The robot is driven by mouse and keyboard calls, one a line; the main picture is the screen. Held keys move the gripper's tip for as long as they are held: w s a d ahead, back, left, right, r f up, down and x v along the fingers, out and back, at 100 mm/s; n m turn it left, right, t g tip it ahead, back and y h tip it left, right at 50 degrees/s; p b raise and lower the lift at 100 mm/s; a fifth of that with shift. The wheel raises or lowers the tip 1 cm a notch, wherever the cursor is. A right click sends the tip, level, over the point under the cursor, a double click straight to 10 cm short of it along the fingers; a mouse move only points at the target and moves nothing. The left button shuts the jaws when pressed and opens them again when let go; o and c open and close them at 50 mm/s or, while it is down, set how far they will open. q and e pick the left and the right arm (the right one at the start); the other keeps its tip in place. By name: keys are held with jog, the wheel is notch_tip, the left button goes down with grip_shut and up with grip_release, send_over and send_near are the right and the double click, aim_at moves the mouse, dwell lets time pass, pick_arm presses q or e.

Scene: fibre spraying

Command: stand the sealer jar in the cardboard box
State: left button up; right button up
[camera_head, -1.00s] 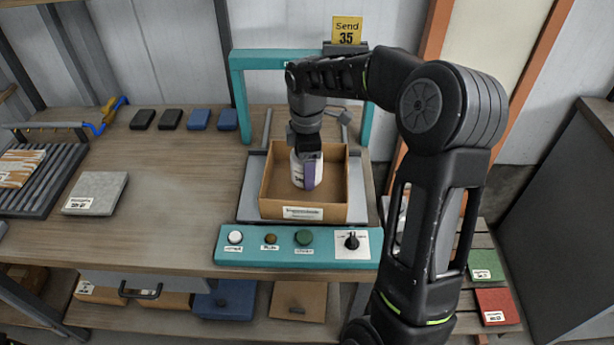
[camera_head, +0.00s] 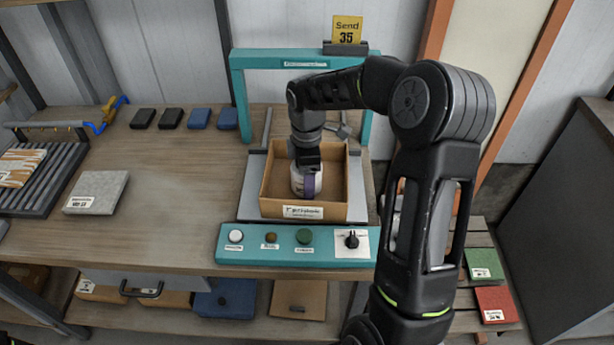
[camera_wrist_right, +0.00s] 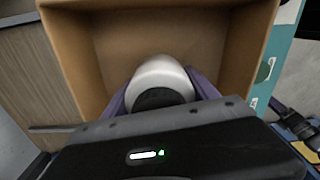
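The sealer jar (camera_head: 297,181) is white and stands about upright inside the open cardboard box (camera_head: 351,185), which has a white label on its front wall. My right gripper (camera_head: 308,184) reaches down into the box from above, with its purple fingers on either side of the jar. In the right wrist view the jar's pale rounded body (camera_wrist_right: 158,75) sits between the two fingers, within the box's brown walls (camera_wrist_right: 68,60). The gripper looks shut on the jar. Whether the jar's base touches the box floor is hidden. My left gripper is not in view.
The box rests on a grey plate under a teal frame (camera_head: 238,90) with a yellow sign (camera_head: 346,29). A teal panel (camera_head: 270,255) with knobs lies in front. Blue and black blocks, a grey slab (camera_head: 96,192) and a rack stand left. The middle-left bench is clear.

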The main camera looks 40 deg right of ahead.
jog(key=o, duration=0.5)
jog(key=shift+c, duration=0.2)
notch_tip(320, 180, up, 12)
jog(key=shift+r+b, duration=0.15)
jog(key=shift+b, duration=0.15)
dwell(0.8)
